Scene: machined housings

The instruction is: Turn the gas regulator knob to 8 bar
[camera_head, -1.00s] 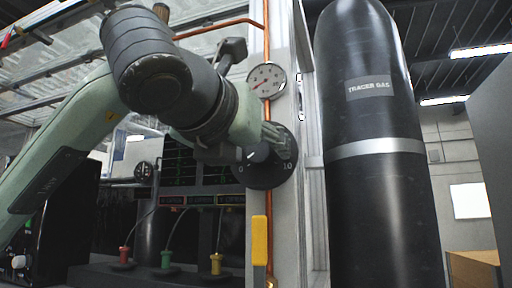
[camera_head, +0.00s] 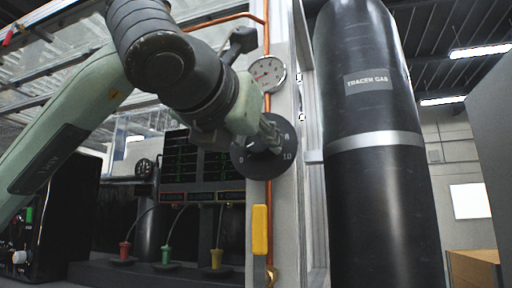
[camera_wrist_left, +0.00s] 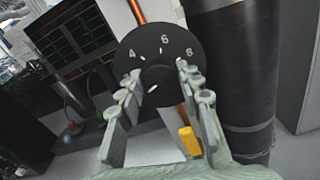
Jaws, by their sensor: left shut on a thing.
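The regulator dial (camera_head: 244,163) is a round black plate with white numbers on a light post. In the left wrist view, the dial (camera_wrist_left: 158,42) shows 4, 6 and 8. The dark knob (camera_wrist_left: 158,85) at its centre sits between the two fingers of my left gripper (camera_wrist_left: 160,73), with a white mark on it. My left gripper (camera_head: 272,138) is shut on the knob; the fingers hide part of it in the head view. The exact setting is hard to read. A round white gauge (camera_head: 267,75) with a red needle sits above. My right gripper is not in view.
A black tracer gas cylinder (camera_head: 378,190) stands to the right of the post. A copper pipe (camera_head: 268,207) and a yellow handle (camera_head: 260,230) are below the dial. Dark screens (camera_head: 187,160) and coloured fittings (camera_head: 165,256) are to the left.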

